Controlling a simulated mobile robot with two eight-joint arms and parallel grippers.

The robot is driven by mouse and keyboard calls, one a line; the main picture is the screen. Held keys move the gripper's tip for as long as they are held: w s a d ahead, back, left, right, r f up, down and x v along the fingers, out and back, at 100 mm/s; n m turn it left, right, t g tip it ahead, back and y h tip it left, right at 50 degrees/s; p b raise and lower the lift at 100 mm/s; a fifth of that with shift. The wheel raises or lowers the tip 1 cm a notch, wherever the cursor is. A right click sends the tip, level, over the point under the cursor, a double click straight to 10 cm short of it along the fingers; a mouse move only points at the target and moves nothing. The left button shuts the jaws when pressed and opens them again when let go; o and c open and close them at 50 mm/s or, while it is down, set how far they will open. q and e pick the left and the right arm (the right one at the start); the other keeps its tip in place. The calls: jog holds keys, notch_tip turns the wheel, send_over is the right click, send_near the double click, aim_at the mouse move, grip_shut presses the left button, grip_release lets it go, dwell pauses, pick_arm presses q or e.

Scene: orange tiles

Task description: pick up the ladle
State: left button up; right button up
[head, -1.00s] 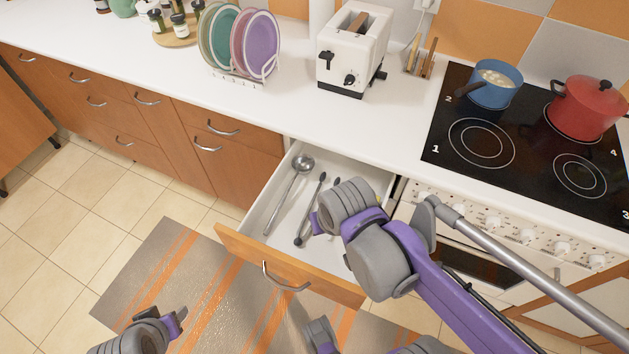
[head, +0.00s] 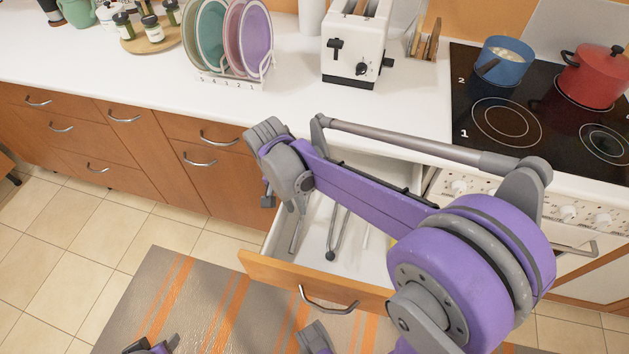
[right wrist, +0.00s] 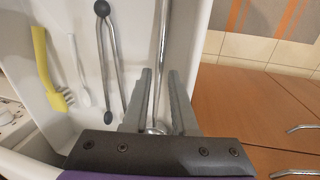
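The metal ladle lies in the open drawer (head: 275,262). In the head view its lower handle (head: 296,234) shows, while my right arm hides its bowl. In the right wrist view the ladle's handle (right wrist: 163,35) runs up between the fingers, and part of the bowl shows near the gripper's base. My right gripper (head: 267,200) is over the drawer's left side. Its two fingers (right wrist: 160,75) are apart, one on each side of the ladle, with gaps visible. My left gripper (head: 150,346) shows only partly at the bottom edge; its fingers are unclear.
Beside the ladle lie tongs (right wrist: 108,60), a white utensil (right wrist: 78,70) and a yellow utensil (right wrist: 48,75). The drawer walls are close around. Above are the white counter with a toaster (head: 355,45) and plate rack (head: 230,80), and the stove with a blue pot (head: 503,62).

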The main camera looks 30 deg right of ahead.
aim_at(300, 219)
jog(key=f, duration=0.2)
jog(key=s+f+b, duration=0.1)
jog(key=f, duration=0.2)
jog(key=shift+d+f, duration=0.15)
grip_shut()
